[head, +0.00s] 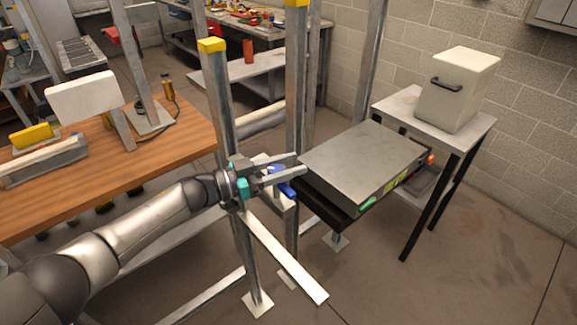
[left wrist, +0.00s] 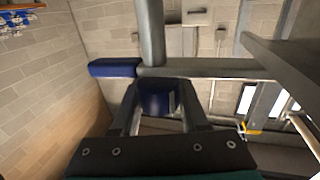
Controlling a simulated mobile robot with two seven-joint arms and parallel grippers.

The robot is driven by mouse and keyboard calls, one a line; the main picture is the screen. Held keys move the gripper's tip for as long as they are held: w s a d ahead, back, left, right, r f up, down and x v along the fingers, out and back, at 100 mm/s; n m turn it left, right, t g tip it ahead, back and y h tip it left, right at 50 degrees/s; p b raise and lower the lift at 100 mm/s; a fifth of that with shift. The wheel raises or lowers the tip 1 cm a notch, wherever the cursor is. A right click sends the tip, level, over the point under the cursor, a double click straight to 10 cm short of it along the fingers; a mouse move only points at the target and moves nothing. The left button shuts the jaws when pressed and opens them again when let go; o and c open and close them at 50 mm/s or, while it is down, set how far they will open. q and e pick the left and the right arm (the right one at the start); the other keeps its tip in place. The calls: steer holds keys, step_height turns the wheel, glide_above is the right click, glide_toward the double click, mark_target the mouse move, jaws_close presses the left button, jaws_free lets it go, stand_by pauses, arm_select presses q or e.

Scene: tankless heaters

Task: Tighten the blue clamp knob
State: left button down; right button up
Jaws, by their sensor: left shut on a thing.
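The blue clamp knob (head: 287,189) is at the metal post frame, left of the grey box. My left gripper (head: 299,164) reaches it from the left, with its fingers around the blue part and partly hiding it. In the left wrist view, a dark blue piece (left wrist: 157,102) sits between the fingers of my left gripper (left wrist: 160,88), which is shut on it. Another blue piece (left wrist: 115,68) shows beyond, beside a grey bar (left wrist: 215,68). My right gripper is in neither view.
A metal post with a yellow cap (head: 212,45) stands close behind my left wrist. A grey metal box (head: 365,155) lies just right of the gripper. A pale bar (head: 285,258) slants below. A wooden bench (head: 170,140) is at left; a small table holds a white box (head: 460,85) at right.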

arm_select(q)
steer(key=shift+c, duration=2.1)
jaws_free()
step_height(320, 180, up, 20)
steer(key=p, duration=0.4)
steer(key=shift+f, duration=0.1)
